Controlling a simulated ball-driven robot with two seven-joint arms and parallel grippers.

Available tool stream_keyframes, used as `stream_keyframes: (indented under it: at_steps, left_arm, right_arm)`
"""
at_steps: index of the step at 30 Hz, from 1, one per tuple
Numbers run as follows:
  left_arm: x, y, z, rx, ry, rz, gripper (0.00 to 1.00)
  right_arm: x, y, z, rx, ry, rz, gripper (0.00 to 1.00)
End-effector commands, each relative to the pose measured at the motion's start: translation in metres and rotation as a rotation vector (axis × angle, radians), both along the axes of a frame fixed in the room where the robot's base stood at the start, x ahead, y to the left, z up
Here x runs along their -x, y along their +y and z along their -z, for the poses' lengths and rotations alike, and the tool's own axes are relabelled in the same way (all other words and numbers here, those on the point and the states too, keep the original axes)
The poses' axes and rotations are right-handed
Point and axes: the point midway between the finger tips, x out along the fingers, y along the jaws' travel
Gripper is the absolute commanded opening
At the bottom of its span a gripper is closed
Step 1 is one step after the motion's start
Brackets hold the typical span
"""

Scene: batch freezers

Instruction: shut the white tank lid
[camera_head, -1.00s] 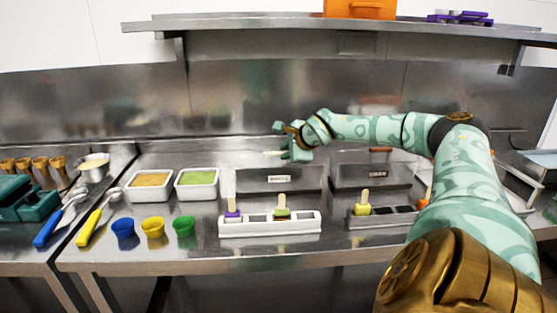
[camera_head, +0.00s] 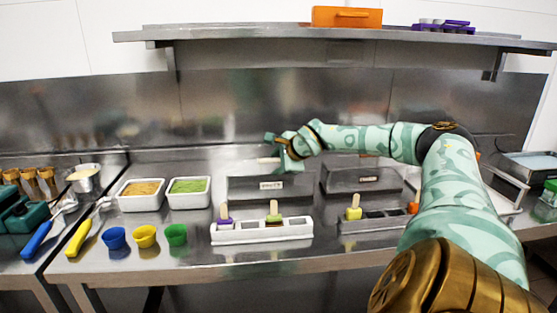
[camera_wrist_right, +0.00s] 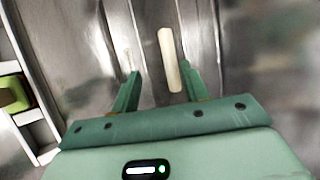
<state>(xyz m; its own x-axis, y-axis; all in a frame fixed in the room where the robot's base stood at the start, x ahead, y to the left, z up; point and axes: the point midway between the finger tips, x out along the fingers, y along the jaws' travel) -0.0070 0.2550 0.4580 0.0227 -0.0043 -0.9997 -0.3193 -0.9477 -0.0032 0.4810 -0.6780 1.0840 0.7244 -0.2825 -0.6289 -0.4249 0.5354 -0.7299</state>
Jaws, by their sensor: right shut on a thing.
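The lid (camera_head: 240,188) with a white handle belongs to the left of two steel tanks, behind the white popsicle tray (camera_head: 225,238). Its pale handle bar (camera_head: 266,160) is by my right gripper (camera_head: 277,153). In the right wrist view the white handle (camera_wrist_right: 168,58) lies between the fingers of my right gripper (camera_wrist_right: 160,78), with gaps seeming to show on both sides. I take my right gripper as shut on this handle. I cannot tell how far the lid is tilted. My left gripper is out of view.
A second tank (camera_head: 345,181) with a brown handle stands to the right, behind a grey popsicle tray (camera_head: 378,225). Two food tubs (camera_head: 188,203) and blue, yellow and green cups (camera_head: 145,240) stand to the left. A shelf (camera_head: 260,38) runs above.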

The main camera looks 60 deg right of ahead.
Motion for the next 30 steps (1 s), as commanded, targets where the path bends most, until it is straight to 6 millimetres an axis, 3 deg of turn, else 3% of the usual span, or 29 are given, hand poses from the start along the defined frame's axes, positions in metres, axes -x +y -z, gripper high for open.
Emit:
stream_keyframes:
  at_steps: [1, 8, 14, 24, 30]
  left_arm:
    - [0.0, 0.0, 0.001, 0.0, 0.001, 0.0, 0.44]
    - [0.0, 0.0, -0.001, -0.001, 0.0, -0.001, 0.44]
    - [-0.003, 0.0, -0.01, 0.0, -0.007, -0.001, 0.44]
    - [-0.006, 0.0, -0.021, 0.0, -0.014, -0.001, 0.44]
    - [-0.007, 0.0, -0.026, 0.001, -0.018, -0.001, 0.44]
  right_arm:
    - [0.003, 0.003, 0.016, -0.018, 0.028, 0.003, 0.35]
    - [0.008, 0.004, 0.01, -0.013, 0.026, 0.003, 0.35]
    - [0.034, 0.014, -0.02, -0.005, 0.022, 0.004, 0.35]
    - [0.099, 0.041, -0.085, 0.003, 0.001, 0.003, 0.35]
    - [0.12, 0.05, -0.104, 0.004, -0.004, 0.002, 0.35]
